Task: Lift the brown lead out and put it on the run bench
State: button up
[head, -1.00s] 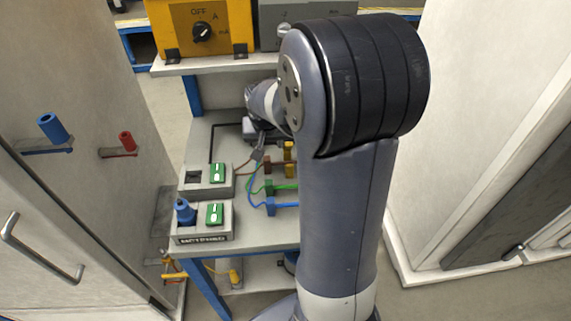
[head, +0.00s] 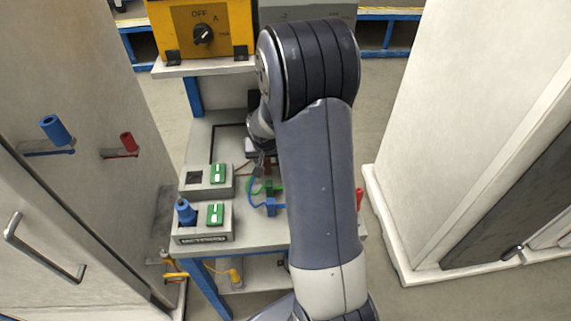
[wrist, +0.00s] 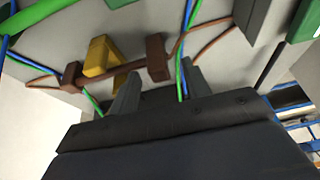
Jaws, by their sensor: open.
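In the wrist view the brown lead shows as a thin bar with brown end blocks (wrist: 157,57), lying by a yellow bracket (wrist: 98,55). A brown wire runs off from it to the right. My gripper (wrist: 160,68) is open, its two grey fingers pointing towards the bar and the right-hand block. I cannot tell whether they touch. In the head view only a bit of brown wire (head: 243,167) shows; my arm hides the rest and my gripper's fingers. A grey-topped bench with blue legs (head: 262,235) stands below; no label shows whether it is the run bench.
Green (head: 276,188) and blue (head: 270,207) leads lie close by. Two grey boxes with green switches (head: 217,173) stand at the bench's left, one with a blue plug (head: 184,211). Yellow (head: 204,30) and grey units stand behind. White cabinets flank both sides.

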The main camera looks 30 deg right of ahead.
grip_shut()
dwell(0.4)
jog(key=shift+r, duration=0.15)
